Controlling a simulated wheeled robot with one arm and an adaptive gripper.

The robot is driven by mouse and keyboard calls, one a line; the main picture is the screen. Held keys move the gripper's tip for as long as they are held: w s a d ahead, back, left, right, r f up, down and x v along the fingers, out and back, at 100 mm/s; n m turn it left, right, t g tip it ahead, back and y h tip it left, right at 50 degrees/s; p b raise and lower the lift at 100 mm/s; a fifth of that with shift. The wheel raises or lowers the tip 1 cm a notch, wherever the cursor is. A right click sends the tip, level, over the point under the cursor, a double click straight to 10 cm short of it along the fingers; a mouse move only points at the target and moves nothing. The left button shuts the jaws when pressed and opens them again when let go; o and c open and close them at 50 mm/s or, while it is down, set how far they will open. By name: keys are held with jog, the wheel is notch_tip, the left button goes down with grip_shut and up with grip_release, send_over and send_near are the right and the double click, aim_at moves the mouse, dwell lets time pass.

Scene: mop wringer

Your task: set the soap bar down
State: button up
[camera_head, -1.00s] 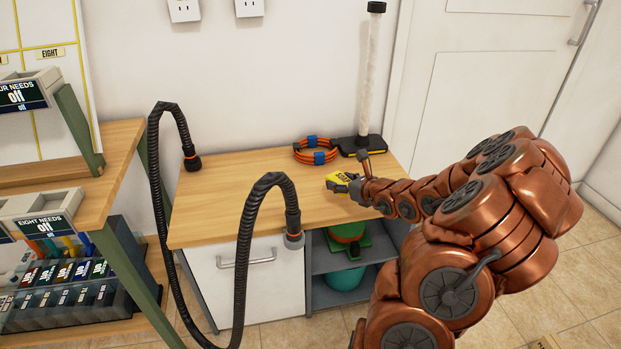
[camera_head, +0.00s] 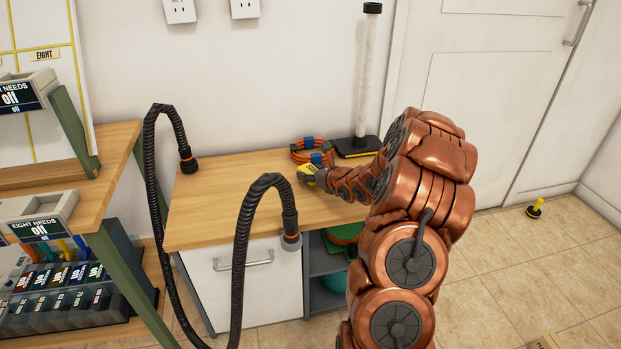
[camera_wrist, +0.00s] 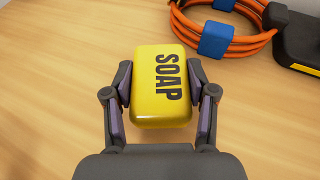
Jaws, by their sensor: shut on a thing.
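The soap bar is a yellow block with SOAP in black letters, seen in the wrist view (camera_wrist: 150,88). My gripper (camera_wrist: 163,95) is shut on it, one finger against each long side. In the head view the soap bar (camera_head: 307,172) shows small at the end of my arm, over the wooden counter top (camera_head: 225,205). I cannot tell whether the underside of the soap touches the counter.
A coiled orange hose with blue clips (camera_head: 311,150) lies just behind the soap. A clear tube on a black base (camera_head: 358,146) stands behind to the right. A black flexible hose (camera_head: 245,225) arches over the counter's front. The counter's left part is clear.

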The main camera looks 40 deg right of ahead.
jog(key=shift+f, duration=0.8)
jog(key=shift+f, duration=0.15)
jog(key=o, duration=1.2)
